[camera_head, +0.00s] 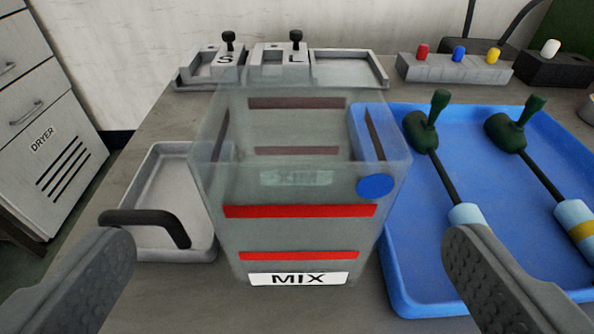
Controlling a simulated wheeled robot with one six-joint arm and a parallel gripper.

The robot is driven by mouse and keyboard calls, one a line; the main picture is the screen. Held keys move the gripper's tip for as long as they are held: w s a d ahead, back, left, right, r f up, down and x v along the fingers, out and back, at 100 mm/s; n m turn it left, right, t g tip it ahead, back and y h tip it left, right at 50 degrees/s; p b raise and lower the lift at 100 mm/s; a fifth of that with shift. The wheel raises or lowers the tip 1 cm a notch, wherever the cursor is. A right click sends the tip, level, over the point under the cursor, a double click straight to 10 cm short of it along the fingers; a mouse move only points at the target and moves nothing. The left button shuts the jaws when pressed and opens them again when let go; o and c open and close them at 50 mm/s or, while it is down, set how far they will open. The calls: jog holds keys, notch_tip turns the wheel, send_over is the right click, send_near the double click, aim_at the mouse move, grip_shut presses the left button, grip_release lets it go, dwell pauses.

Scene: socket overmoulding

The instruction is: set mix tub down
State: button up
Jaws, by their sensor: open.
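The mix tub (305,232) is a clear, see-through tub with red bands, a blue dot and a white MIX label on its front. It stands upright at the middle of the view and appears empty. My gripper (290,262) is open, with one dark finger to the left of the tub and the other to the right. Both fingers look apart from its walls. The tub's underside is hidden, so its contact with the grey table (150,290) is hard to tell.
A blue tray (400,280) with green-handled tools (430,135) lies close on the right. A pale tray (165,185) with a dark handle (150,220) is on the left. Fixtures marked S (222,66) and L (285,62) stand behind. A dryer cabinet (45,150) is far left.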

aim_at(291, 199)
jog(key=x, duration=0.5)
jog(key=shift+d+x, duration=0.15)
jog(key=shift+x, duration=1.2)
jog(key=shift+d+x, duration=0.1)
jog(key=shift+x, duration=1.25)
jog(key=c, duration=1)
jog(key=shift+o, duration=0.2)
jog(key=shift+r, duration=0.15)
